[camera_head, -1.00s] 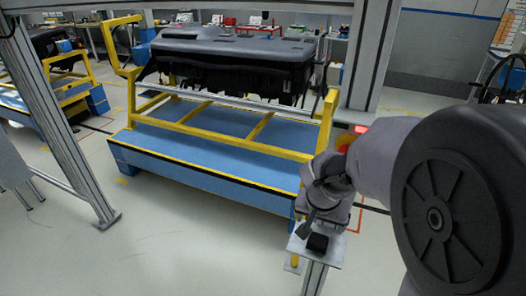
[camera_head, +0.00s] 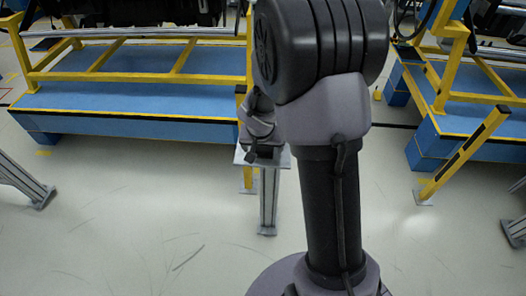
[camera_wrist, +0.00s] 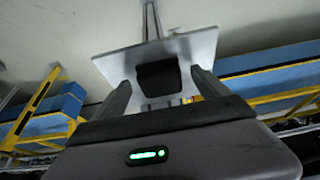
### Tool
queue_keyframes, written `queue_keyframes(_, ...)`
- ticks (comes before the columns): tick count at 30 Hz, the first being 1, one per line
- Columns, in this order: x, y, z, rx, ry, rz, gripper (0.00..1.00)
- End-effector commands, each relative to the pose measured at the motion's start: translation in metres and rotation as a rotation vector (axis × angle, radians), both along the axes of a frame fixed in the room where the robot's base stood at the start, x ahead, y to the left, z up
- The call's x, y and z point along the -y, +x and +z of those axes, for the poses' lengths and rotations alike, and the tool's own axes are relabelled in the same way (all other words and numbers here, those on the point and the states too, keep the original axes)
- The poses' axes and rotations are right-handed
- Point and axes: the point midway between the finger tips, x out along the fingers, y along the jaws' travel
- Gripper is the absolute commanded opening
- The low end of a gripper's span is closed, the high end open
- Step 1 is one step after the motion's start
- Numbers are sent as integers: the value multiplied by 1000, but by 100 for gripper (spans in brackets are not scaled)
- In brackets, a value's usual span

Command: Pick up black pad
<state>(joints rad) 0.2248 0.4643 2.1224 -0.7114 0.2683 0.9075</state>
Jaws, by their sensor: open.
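The black pad (camera_wrist: 158,78) is a small dark block with rounded corners. It lies on the grey metal plate (camera_wrist: 115,68) of a stand. My gripper (camera_wrist: 161,77) is open in the wrist view, with one finger on each side of the pad in the picture. A gap shows between the pad and each finger; the depth between them is hard to tell. In the head view, my gripper (camera_head: 258,132) is just above the stand's plate (camera_head: 243,157).
The stand's post (camera_head: 268,203) rises from open floor. A blue platform with a yellow frame (camera_head: 130,100) stands behind it to the left. Another blue and yellow platform (camera_head: 470,135) stands at the right, with a slanted yellow bar (camera_head: 465,155). The front floor is clear.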

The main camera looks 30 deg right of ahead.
Motion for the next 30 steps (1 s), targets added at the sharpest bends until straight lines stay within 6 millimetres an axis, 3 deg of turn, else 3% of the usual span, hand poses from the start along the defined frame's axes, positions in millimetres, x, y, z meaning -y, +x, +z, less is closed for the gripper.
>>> queue_keyframes(2, 0, 0, 2, 1, -1, 0, 85)
queue_keyframes(12, 0, 0, 2, 1, -1, 0, 21)
queue_keyframes(20, 0, 0, 4, 1, -1, 0, 20)
queue_keyframes(30, -3, -4, 41, 2, -1, 1, 20)
